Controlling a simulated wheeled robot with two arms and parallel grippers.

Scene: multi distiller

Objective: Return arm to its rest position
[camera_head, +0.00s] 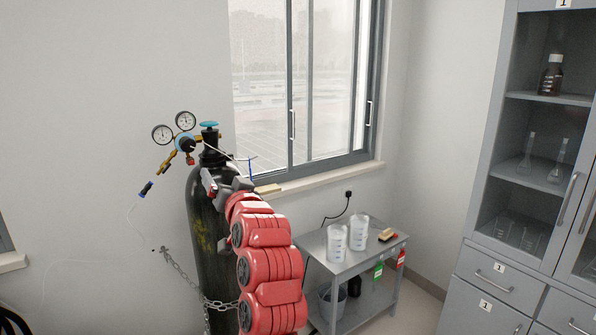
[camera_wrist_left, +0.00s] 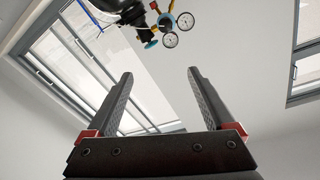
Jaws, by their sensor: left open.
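My left arm shows in the head view as a chain of red segments rising from the lower middle. Its left gripper (camera_head: 212,182) is in front of the dark gas cylinder (camera_head: 202,235), just below the blue valve knob (camera_head: 209,125); I cannot tell whether it touches the cylinder. In the left wrist view the left gripper (camera_wrist_left: 160,74) is open, with two dark fingers apart and nothing between them. Beyond the fingertips, the cylinder (camera_wrist_left: 125,12) and the regulator gauges (camera_wrist_left: 177,30) appear upside down. My right gripper is not in view.
A chain (camera_head: 178,268) loops around the cylinder. To the right, a grey cart (camera_head: 345,268) carries two clear beakers (camera_head: 337,243). A window (camera_head: 300,80) with a sill is behind the arm. A grey cabinet (camera_head: 483,190) stands at the far right.

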